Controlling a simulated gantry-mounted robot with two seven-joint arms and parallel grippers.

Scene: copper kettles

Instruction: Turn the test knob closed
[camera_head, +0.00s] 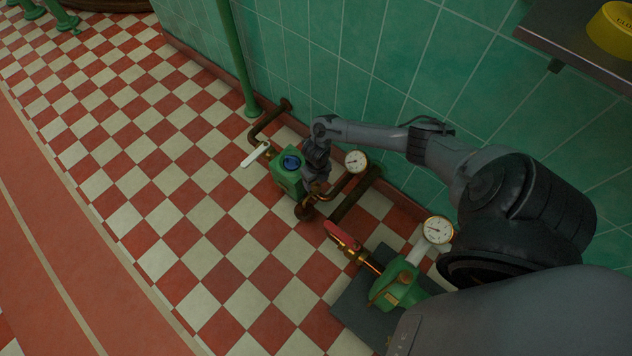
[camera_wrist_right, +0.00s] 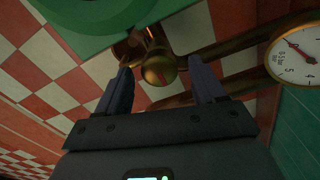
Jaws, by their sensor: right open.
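My right gripper (camera_head: 316,176) reaches down beside that body in the head view and hides most of the fittings there. In the right wrist view, the open fingers of my right gripper (camera_wrist_right: 161,66) stand on either side of the knob with gaps. I cannot tell how deep they reach around it. My left gripper is not in view.
A white lever (camera_head: 255,155) sits left of the green body. A pressure gauge (camera_head: 355,161) stands close to my right gripper. Nearer are a red lever (camera_head: 342,236), a second green body (camera_head: 398,287) and another gauge (camera_head: 438,230). A green tiled wall (camera_head: 400,60) runs behind.

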